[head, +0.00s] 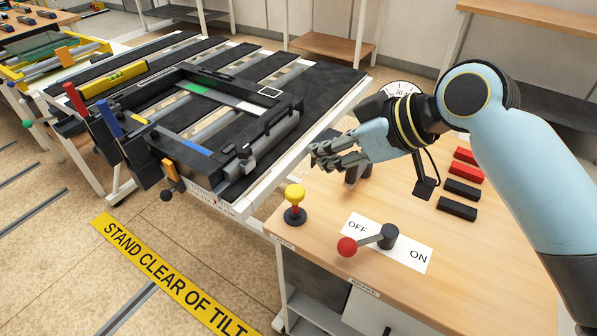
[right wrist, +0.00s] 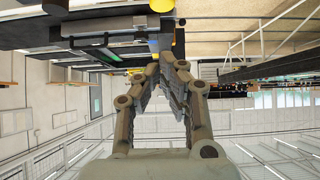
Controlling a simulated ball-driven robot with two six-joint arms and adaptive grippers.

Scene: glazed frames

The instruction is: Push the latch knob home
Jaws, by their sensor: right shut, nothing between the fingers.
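A yellow knob (head: 294,192) stands upright on a short stem in a black round base, near the left corner of the wooden bench in the head view. A gap of stem shows between the knob and its base. My right gripper (head: 318,154) is shut and empty, above and behind the knob, apart from it, with its fingers pointing left. In the right wrist view its fingers (right wrist: 168,58) come together at the tips, and I cannot surely pick out the knob there. My left gripper is in neither view.
On the bench (head: 312,221), a red-balled lever (head: 347,247) sits on an OFF/ON plate (head: 412,258) right of the knob. Red and black bars (head: 461,189) lie farther right. The tilt table with a dark frame (head: 280,135) stands left, beside the bench.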

